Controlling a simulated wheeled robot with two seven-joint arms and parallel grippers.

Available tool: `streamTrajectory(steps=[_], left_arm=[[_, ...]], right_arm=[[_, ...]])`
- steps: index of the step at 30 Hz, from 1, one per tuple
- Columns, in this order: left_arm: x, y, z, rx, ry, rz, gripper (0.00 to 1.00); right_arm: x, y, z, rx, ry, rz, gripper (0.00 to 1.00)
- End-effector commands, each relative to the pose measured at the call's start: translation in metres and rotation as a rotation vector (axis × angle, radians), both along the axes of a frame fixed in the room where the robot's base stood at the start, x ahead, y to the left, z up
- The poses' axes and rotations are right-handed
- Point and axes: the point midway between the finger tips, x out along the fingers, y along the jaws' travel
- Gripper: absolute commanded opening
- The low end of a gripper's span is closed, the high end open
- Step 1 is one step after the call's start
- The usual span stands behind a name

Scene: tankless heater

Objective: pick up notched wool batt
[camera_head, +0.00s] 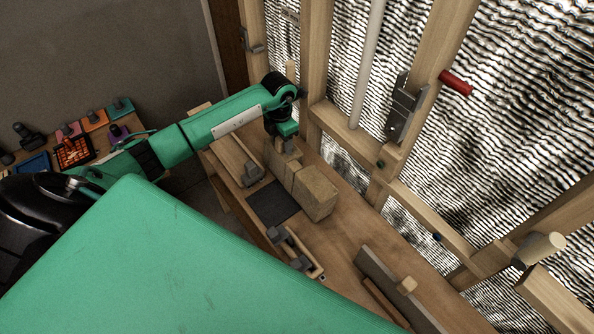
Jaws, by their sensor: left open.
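A tan, block-shaped piece that looks like the notched wool batt (315,195) lies on the wooden workbench (340,248), near the stud wall. It reads as joined or closely set blocks with a seam or notch between them; I cannot tell which. My left gripper (286,145) points down at the far end of the tan blocks. It is open, and its fingertips are small and close to the block there; I cannot tell whether they touch it. My right gripper is not in view.
A dark mat (272,203) lies left of the blocks. A wooden tool with a grey head (252,173) and a clamp-like tool (295,250) lie nearby. Wooden studs (312,75) rise close behind my left gripper. A red-handled item (455,82) sticks out from the wall.

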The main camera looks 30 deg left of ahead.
Motion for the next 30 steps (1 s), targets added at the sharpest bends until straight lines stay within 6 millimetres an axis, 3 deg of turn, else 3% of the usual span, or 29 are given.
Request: streamTrajectory(steps=[9,17,30], left_arm=[[0.0000,0.0003,-0.0063,0.002,-0.001,-0.001,0.51],[0.0000,0.0003,-0.0060,0.001,0.000,-0.001,0.00],[0.0014,0.0004,0.0033,-0.001,-0.004,0.000,0.00]], right_arm=[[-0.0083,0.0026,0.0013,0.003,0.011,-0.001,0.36],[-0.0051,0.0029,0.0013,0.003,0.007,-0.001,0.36],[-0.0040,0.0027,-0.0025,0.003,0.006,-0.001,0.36]])
